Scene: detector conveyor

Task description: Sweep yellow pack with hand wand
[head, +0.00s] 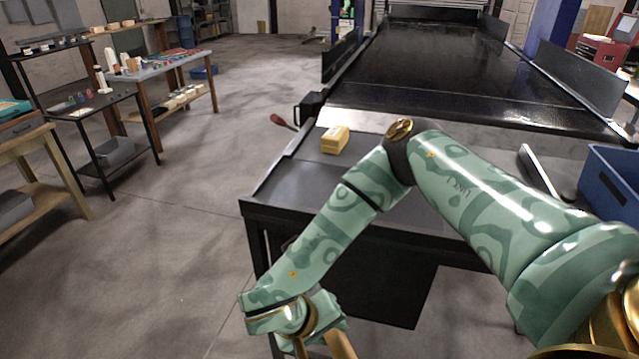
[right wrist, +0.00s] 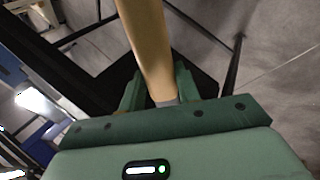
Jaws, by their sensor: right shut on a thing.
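The yellow pack (head: 335,139) sits on the dark table section at the near end of the conveyor, near its left edge. My right gripper (right wrist: 158,85) is shut on a long tan, bar-like thing (right wrist: 147,38) that stretches away from between its fingers. Part of that tan thing also shows at the bottom edge of the head view (head: 340,345). I cannot tell for sure whether it is the hand wand. My right gripper is low in front of the table, below and apart from the pack; its fingertips are hidden in the head view. My left gripper is out of view.
The dark conveyor belt (head: 430,60) runs away behind the table. A red-handled lever (head: 283,122) sticks out at left. A blue bin (head: 612,185) and a dark elongated piece (head: 536,168) are at right. Shelves and a workbench (head: 150,72) stand far left, with open floor between.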

